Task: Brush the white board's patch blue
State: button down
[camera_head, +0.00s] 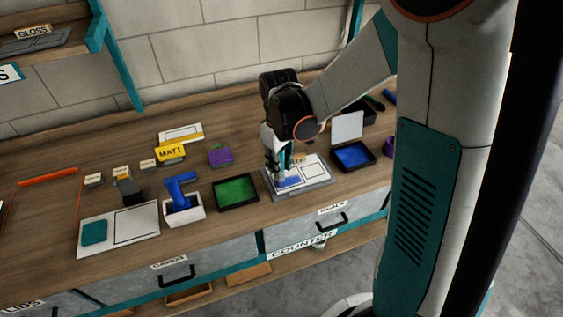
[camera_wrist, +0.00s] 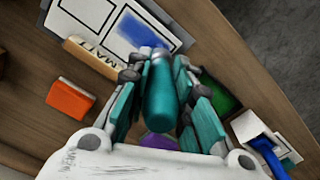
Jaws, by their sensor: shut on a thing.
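The white board (camera_head: 313,169) lies on the counter on a grey base and has outlined squares. One square carries a blue patch (camera_head: 288,183); in the wrist view the blue (camera_wrist: 136,30) covers much of its square, with white left around the edges. My gripper (camera_head: 280,167) is over this board, pointing down at the blue patch. In the wrist view my gripper (camera_wrist: 160,76) is shut on a teal cylindrical handle (camera_wrist: 160,95), taken to be the brush. Its bristles are hidden, so I cannot tell whether they touch the board.
A blue paint tray (camera_head: 353,157) stands right of the board and a green tray (camera_head: 236,193) left. Another board (camera_head: 138,221) lies front left.

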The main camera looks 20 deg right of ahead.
jog(key=shift+d, duration=0.1)
jog(key=shift+d, duration=0.95)
jog(key=shift+d, duration=0.1)
jog(key=shift+d, duration=0.9)
jog(key=shift+d, duration=0.1)
jog(key=shift+d+b, duration=0.3)
jog(key=shift+d, duration=0.65)
jog(key=shift+r, duration=0.2)
